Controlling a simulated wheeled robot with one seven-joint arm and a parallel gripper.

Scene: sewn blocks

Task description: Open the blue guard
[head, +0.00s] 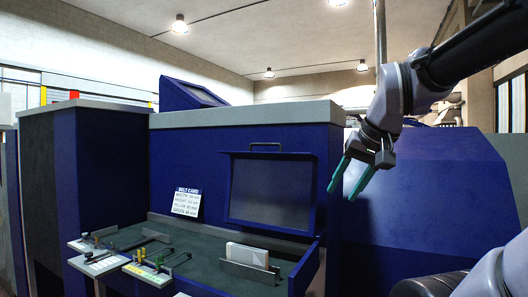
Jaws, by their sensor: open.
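The blue guard (232,190) appears as a blue-framed panel with a dark, window-like middle on the front of the blue machine (190,150). A dark bar handle (265,145) stands above its top edge. A blue lip runs along the top of the frame, and I cannot tell for sure whether the guard is fully shut. My gripper (343,192) has two teal fingers pointing down and left. It is open and empty, to the right of the guard, and appears apart from it.
A raised blue side wall (304,270) edges the shelf's right. A sloped blue housing (430,190) stands behind my arm.

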